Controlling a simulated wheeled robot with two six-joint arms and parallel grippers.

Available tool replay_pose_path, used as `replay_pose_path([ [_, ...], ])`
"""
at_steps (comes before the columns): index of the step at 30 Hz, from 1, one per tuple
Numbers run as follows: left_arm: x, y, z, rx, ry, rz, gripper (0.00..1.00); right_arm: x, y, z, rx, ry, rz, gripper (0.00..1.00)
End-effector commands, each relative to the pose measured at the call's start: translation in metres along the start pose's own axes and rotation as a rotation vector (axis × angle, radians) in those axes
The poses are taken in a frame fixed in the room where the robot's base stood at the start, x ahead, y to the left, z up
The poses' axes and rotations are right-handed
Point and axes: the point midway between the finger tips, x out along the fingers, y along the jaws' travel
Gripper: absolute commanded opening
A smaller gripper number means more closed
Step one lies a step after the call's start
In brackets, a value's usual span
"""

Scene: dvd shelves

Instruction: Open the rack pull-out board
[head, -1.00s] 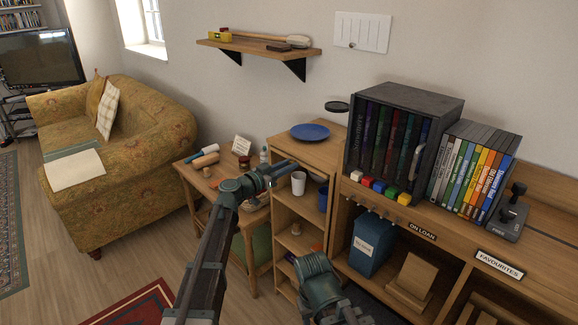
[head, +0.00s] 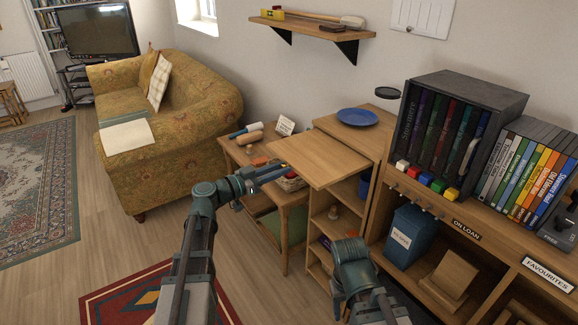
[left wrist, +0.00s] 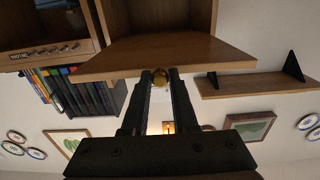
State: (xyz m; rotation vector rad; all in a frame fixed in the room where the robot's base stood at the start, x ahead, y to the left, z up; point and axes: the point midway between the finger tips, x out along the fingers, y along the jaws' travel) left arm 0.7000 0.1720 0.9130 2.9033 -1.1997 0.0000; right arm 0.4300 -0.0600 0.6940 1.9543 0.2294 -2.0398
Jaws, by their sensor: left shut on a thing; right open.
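The rack's pull-out board (head: 322,158), a flat light-wood panel, sticks out from the rack (head: 325,225) towards the left and front. In the head view my left gripper (head: 272,173) is at the board's front left edge. In the left wrist view the board (left wrist: 165,57) is seen from below, with a round brass knob (left wrist: 161,76) on its front edge. My left gripper (left wrist: 160,82) is shut on that knob. My right arm shows at the bottom centre of the head view, but I cannot make out its fingers.
A blue plate (head: 357,117) lies on the rack top. A small side table (head: 258,160) with several items stands to the left, partly behind my left gripper. To the right are a blue bin (head: 405,236) and a dark case of books (head: 462,90). Floor is open by the sofa (head: 175,120).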

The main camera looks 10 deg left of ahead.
Motion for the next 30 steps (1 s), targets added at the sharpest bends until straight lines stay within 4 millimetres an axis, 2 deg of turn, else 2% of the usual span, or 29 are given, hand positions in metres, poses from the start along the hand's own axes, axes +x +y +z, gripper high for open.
replay_pose_path([
  [12,-0.004,0.000,0.000,0.000,0.000,0.001,0.00,0.000,0.000,0.000,0.000,0.000,0.000,0.50],
  [13,-0.004,0.000,0.000,0.000,0.000,0.001,0.30,0.000,0.000,0.000,0.000,0.000,0.000,0.50],
  [17,-0.004,0.000,0.000,0.000,0.000,0.001,0.54,0.000,0.000,0.000,0.000,0.000,0.000,0.50],
  [18,-0.004,0.000,0.000,0.000,0.000,0.001,0.57,0.000,0.000,0.000,0.000,0.000,0.000,0.50],
  [26,-0.004,0.000,0.000,0.000,0.000,0.000,0.57,0.000,0.000,0.000,0.000,0.000,0.000,0.50],
  [30,-0.015,0.000,0.000,0.000,0.000,-0.002,0.57,0.000,0.000,0.000,0.000,0.000,0.000,0.50],
])
